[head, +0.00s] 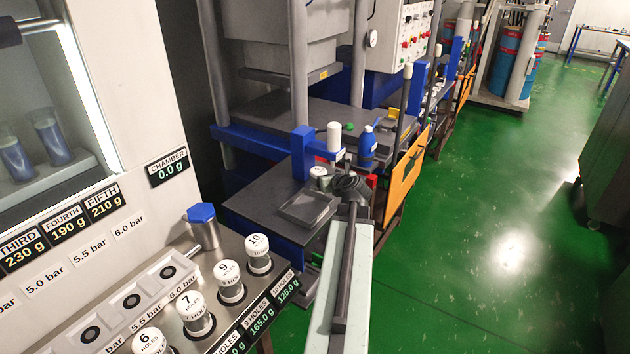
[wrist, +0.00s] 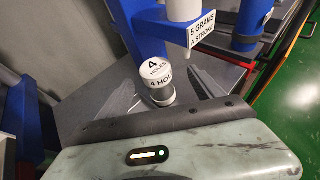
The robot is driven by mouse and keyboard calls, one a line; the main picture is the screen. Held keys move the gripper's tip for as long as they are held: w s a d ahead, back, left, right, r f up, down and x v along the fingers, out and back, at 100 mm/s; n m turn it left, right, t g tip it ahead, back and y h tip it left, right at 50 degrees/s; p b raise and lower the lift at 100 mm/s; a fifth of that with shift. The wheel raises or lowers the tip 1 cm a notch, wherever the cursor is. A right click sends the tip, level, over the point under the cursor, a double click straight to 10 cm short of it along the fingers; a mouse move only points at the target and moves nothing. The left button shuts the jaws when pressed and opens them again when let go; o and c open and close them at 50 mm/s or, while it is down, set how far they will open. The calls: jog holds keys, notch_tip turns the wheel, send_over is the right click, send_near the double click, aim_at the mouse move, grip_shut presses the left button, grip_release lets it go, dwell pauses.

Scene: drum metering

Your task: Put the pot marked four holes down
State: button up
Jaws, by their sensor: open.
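The pot marked four holes (wrist: 157,84) has a white lid and a white "4 HOLES" label. It stands upright on the dark bench top, close to the dispenser spout, in the wrist view. It also shows in the head view (head: 319,173), small and partly hidden. My gripper (wrist: 163,88) is open, with a dark finger on each side of the pot. I cannot tell whether either finger touches it. In the head view my gripper (head: 349,186) is at the bench, beside the pot.
A dispenser (wrist: 187,12) labelled "5 GRAMS A STROKE" hangs from a blue post (head: 302,153) close by. A blue bottle (head: 367,148) stands behind. A shallow grey tray (head: 308,208) is in front. Pots marked 6, 7, 9 and 10 (head: 258,255) stand in the near rack.

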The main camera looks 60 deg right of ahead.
aim_at(320, 173)
jog(key=b+x, duration=0.1)
jog(key=x, duration=0.2)
jog(key=b+x, duration=0.1)
jog(key=x, duration=0.3)
jog(key=shift+w+a+f+b, duration=0.25)
jog(key=shift+w+f+b, duration=0.05)
jog(key=shift+b, duration=0.05)
jog(key=shift+a+r, duration=0.1)
jog(key=shift+c, duration=1.2)
grip_shut()
jog(key=shift+r, duration=0.1)
jog(key=shift+r+p, duration=0.25)
jog(key=shift+p, duration=0.15)
jog(key=s, duration=1.8)
